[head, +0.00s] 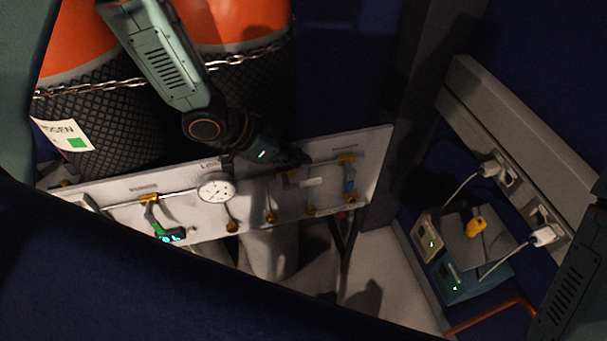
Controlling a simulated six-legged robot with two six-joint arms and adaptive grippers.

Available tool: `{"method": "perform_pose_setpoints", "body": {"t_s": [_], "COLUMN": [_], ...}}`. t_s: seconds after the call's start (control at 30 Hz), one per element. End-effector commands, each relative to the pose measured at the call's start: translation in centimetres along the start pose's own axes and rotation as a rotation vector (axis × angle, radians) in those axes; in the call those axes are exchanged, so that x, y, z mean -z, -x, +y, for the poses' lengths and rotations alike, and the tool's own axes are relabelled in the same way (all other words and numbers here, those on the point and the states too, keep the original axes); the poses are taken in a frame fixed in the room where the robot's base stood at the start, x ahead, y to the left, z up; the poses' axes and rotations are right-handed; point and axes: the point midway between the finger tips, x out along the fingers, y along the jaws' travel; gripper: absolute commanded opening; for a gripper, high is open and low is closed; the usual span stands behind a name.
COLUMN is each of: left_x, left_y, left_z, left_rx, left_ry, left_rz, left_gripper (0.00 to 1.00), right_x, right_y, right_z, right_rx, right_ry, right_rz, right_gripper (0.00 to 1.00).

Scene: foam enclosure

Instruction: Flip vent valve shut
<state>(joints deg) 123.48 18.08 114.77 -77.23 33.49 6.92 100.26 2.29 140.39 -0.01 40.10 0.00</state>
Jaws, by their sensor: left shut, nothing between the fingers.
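A pale panel (252,217) carries a horizontal pipe (180,194), a round white dial gauge (216,190) and valves. At its left is a brass valve (149,197) with a green handle (155,218) hanging down, across the pipe. At its right is another brass valve (347,158) with a blue handle (350,186) pointing down. I cannot read which is the vent valve. My left gripper (301,159) is shut and empty, in front of the panel's upper part, between the gauge and the right valve. It hides part of the pipe. Whether it touches anything is unclear. My right gripper is out of view.
Orange cylinders (235,20) in black mesh sleeves, with a chain (245,54) across them, stand behind the panel. A dark post (405,120) rises at its right end. Boxes (470,282) with plugged cables and a socket strip (522,165) are at right. Dark foam (150,290) fills the lower left.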

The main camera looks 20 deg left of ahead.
Motion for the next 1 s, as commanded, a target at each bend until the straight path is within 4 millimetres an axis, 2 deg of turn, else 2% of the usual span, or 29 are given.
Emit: {"method": "perform_pose_setpoints", "body": {"t_s": [0.1,0.33,1.0], "left_x": [-0.4,-2.4,-2.8], "left_y": [-1.9,-3.7,-4.0], "left_z": [0.2,0.1,0.3], "left_rx": [-0.004,-0.001,-0.002], "left_ry": [0.0,0.002,-0.001], "left_rz": [-0.002,0.0,-0.019], "left_gripper": [0.0,0.0,0.0], "right_x": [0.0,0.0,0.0], "right_y": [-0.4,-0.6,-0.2], "right_z": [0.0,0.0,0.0], "right_rx": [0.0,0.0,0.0], "right_ry": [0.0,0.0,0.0], "right_rz": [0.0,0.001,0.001], "right_gripper": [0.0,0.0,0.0]}}
